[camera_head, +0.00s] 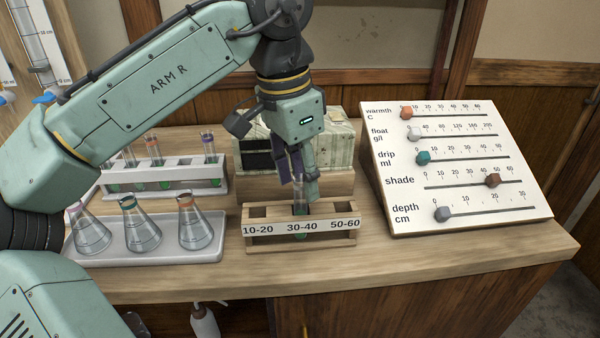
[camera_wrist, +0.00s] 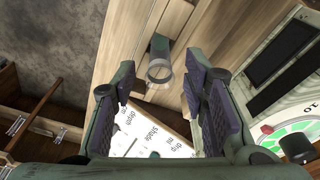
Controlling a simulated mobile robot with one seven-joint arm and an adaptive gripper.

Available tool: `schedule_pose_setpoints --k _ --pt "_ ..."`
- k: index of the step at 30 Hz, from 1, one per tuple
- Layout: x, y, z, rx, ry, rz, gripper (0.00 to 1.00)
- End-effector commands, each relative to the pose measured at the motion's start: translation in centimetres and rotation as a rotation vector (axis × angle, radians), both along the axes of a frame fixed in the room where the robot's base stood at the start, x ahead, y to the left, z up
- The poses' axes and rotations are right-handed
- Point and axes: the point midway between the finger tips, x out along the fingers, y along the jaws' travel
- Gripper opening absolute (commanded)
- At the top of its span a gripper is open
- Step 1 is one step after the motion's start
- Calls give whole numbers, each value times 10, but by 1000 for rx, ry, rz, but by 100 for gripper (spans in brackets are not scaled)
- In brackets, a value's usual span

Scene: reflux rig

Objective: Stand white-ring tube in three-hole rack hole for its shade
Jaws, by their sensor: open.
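The three-hole rack (camera_head: 258,241) stands near the table's front edge, labelled 10-20, 30-40 and 50-60. A clear tube (camera_head: 300,209) with dark green liquid stands upright in its middle hole, 30-40. The two outer holes look empty. My gripper (camera_head: 299,180) is open and points down at the tube's top. In the wrist view the tube's round mouth (camera_wrist: 159,71) shows between the spread jaws, with gaps at the sides. I cannot make out its ring colour for certain. On the slider board, the brown shade knob (camera_head: 493,180) sits right of centre, close to the printed 50.
A white rack (camera_head: 205,185) with several tubes stands at the back left. In front of it, a tray (camera_head: 150,258) holds three flasks. A boxy device (camera_head: 340,150) stands behind my gripper. The slider board (camera_head: 460,205) leans at the right. The table front right is clear.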

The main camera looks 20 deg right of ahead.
Motion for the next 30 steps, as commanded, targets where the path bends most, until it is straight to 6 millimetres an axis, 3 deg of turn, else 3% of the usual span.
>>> schedule_pose_setpoints --k 8,21,30 --pt "0 1 10 -2 0 0 40" --pt "-1 14 96 2 -3 6 40" --pt "-2 17 118 0 -1 1 40"
